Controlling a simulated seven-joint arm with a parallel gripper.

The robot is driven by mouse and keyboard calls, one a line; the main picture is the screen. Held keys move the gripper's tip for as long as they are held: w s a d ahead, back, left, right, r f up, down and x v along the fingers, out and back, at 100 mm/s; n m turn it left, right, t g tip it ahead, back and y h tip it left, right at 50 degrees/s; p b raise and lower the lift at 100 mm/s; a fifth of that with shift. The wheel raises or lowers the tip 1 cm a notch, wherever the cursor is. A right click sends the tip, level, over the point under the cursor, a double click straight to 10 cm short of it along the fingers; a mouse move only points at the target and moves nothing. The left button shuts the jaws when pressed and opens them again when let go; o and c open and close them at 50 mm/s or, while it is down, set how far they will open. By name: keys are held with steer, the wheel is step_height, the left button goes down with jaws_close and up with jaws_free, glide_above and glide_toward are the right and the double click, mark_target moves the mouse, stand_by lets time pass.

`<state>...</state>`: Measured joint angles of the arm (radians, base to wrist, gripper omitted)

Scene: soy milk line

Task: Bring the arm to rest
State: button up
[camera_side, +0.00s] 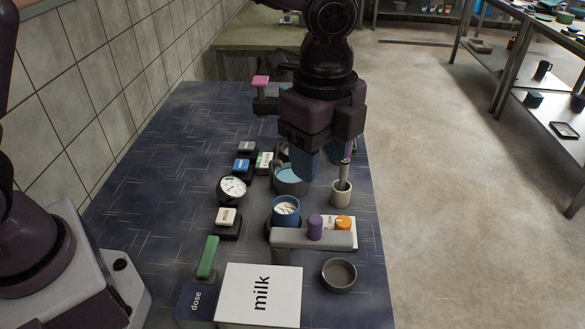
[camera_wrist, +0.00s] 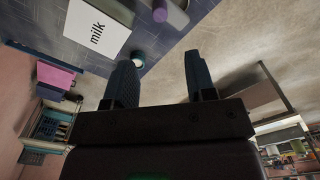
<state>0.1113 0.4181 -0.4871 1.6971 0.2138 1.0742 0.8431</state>
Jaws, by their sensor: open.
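My gripper (camera_side: 325,166) hangs over the right part of the dark blue table (camera_side: 145,180) in the side view, its fingers pointing down. It is above and just behind a small beige cup (camera_side: 341,195) with a thin upright tool in it. The left finger partly hides a pot (camera_side: 290,181) of pale blue contents. In the wrist view my gripper (camera_wrist: 160,62) has its two dark fingers wide apart, with nothing between them. Whether a finger touches the tool cannot be told.
A dial gauge (camera_side: 232,187) and several buttons are left. The table's left area is clear.

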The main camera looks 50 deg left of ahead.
steer(key=s+a+r+n+t, duration=0.2)
steer(key=s+a+r+n, duration=0.2)
steer(key=s+a+n, duration=0.4)
steer(key=s+a+r+n+t, duration=0.3)
steer(key=s+a+n, duration=0.5)
steer(key=a, duration=0.3)
steer(key=shift+s+a+r+n+t, duration=0.3)
steer(key=shift+s+r+n, duration=0.1)
steer(key=shift+r+n, duration=0.3)
